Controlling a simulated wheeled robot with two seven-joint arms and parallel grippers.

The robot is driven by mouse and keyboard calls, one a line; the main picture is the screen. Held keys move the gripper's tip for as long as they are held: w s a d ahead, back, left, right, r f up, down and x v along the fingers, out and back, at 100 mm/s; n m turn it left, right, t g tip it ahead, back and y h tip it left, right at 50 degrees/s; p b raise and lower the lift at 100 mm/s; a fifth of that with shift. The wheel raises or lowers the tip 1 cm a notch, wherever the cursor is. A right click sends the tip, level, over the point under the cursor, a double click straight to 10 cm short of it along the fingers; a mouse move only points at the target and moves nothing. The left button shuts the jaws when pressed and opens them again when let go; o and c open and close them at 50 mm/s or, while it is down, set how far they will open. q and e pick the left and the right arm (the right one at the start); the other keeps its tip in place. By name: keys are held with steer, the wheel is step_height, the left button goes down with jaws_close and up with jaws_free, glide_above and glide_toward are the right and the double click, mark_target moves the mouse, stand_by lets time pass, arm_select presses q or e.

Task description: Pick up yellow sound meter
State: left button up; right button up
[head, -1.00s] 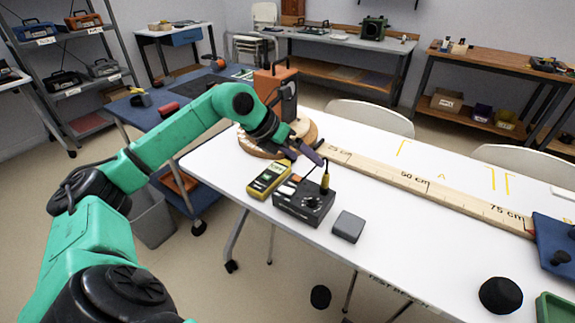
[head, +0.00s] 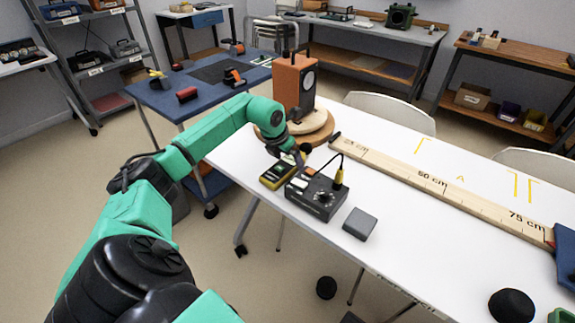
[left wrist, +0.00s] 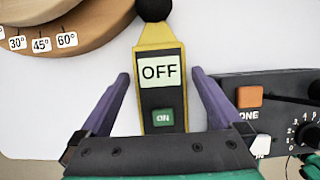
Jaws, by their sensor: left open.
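The yellow sound meter (head: 278,173) lies on the white table, left of the black control box. In the left wrist view the sound meter (left wrist: 161,80) shows an "OFF" display, a green "ON" button and a black ball tip at the top. My left gripper (left wrist: 159,80) is open, with one purple finger on each side of the meter's body and a gap on both sides. In the head view my left gripper (head: 296,157) is over the meter and hides part of it. My right gripper is not in view.
The black control box (head: 315,195) with an orange button stands close on the right. A round wooden turntable (head: 325,128) carrying an orange speaker (head: 294,85) stands just behind. A grey block (head: 359,224) and a long wooden ruler (head: 430,183) lie further right.

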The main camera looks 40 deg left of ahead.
arm_select(q)
steer(key=c, duration=1.4)
steer(key=shift+r, duration=0.1)
steer(key=shift+c, duration=0.2)
